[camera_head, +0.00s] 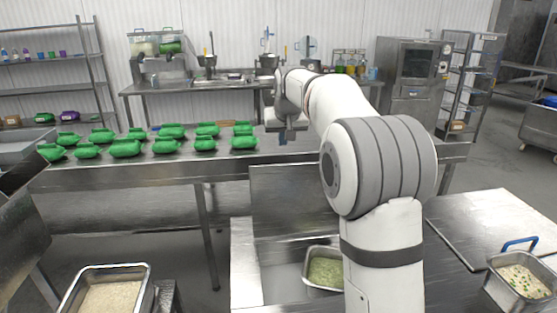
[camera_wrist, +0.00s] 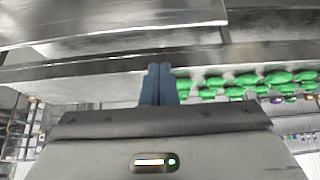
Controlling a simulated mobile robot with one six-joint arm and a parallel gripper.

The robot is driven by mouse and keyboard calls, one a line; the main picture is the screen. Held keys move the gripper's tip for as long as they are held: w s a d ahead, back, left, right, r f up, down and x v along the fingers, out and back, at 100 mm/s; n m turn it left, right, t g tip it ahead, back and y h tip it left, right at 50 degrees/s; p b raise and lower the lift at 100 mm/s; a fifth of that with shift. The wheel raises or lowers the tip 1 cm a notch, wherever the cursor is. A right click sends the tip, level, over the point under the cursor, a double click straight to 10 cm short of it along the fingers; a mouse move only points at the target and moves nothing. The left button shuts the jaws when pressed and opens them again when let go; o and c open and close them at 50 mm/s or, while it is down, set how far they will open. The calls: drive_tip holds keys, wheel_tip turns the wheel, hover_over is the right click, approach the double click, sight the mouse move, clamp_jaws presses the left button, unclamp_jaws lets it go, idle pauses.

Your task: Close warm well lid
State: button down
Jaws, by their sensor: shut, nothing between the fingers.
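The warm well (camera_head: 243,270) is open at the bottom centre of the head view. Its metal lid (camera_head: 285,195) stands raised at the back, and my arm covers its right part. A metal pan of greenish food (camera_head: 325,270) sits in the well, partly hidden by my arm. My gripper (camera_head: 283,141) is shut and empty, with its blue fingers close together. In the head view it appears above the lid's top edge; I cannot tell whether it touches the lid. The wrist view shows the closed fingertips (camera_wrist: 160,68) below a metal panel (camera_wrist: 110,20), apparently the lid.
A long metal table (camera_head: 130,178) with several green bags (camera_head: 125,148) stands behind the well. A flat metal cover (camera_head: 490,225) and a pan of mixed rice (camera_head: 522,282) are at right. A rice pan (camera_head: 108,296) is at lower left.

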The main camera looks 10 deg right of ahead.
drive_tip(key=w, duration=0.1)
drive_tip(key=w+f, duration=0.1)
drive_tip(key=shift+w+a, duration=0.1)
drive_tip(key=shift+w, duration=0.25)
drive_tip(key=p+x, duration=0.2)
drive_tip(key=x, duration=0.7)
drive_tip(key=s, duration=0.3)
drive_tip(key=shift+s+r+p, duration=0.25)
drive_tip(key=shift+s+p, duration=0.1)
drive_tip(key=shift+s, duration=0.1)
